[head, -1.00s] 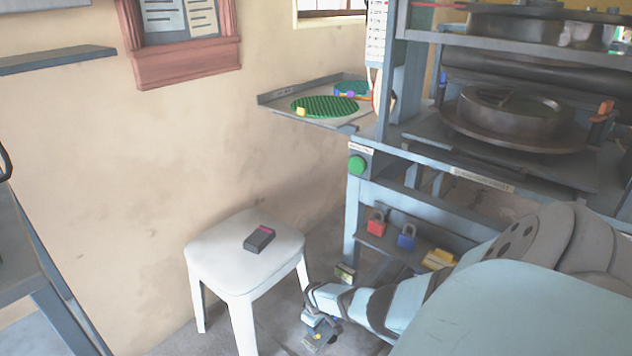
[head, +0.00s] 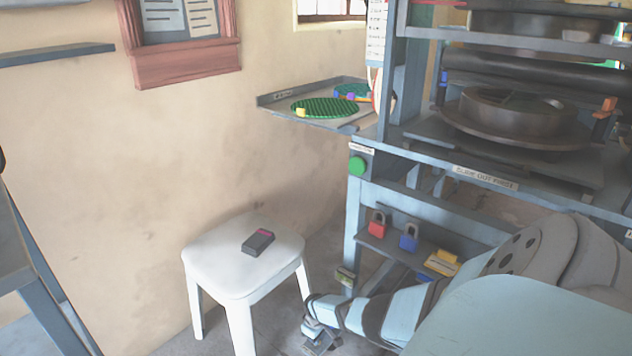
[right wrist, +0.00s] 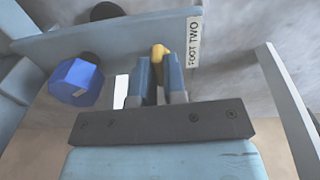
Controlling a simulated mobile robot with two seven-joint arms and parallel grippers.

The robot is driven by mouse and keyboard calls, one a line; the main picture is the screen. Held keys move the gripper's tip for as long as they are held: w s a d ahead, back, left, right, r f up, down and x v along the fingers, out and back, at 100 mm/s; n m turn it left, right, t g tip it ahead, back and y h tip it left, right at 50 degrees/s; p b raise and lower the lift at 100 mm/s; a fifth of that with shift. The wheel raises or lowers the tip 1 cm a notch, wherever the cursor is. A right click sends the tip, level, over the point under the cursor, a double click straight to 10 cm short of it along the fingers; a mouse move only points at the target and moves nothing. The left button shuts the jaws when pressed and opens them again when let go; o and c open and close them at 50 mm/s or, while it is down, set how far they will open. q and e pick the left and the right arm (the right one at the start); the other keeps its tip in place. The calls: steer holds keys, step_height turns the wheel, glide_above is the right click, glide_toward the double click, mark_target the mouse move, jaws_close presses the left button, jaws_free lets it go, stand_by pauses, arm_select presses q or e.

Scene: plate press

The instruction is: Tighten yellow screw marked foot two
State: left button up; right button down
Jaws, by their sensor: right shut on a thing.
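In the right wrist view the yellow screw (right wrist: 160,52) stands beside a white label (right wrist: 194,42) reading FOOT TWO. My right gripper (right wrist: 160,75) is shut on the screw, one blue finger on each side of it. The fingers hide the screw's lower part. In the head view my right gripper (head: 318,338) is low, near the foot of the blue-grey press frame (head: 355,210) and right of the stool. The screw cannot be made out there. My left gripper is not in view.
A blue faceted knob (right wrist: 77,82) sits left of my fingers in the wrist view. A white stool (head: 215,262) with a dark handheld box (head: 258,241) stands left of my arm. Red (head: 377,226) and blue (head: 408,238) padlocks are on the press's low shelf.

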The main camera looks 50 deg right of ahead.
steer(key=shift+m, duration=0.4)
steer(key=c, duration=1.2)
jaws_free()
steer(key=shift+r, duration=0.1)
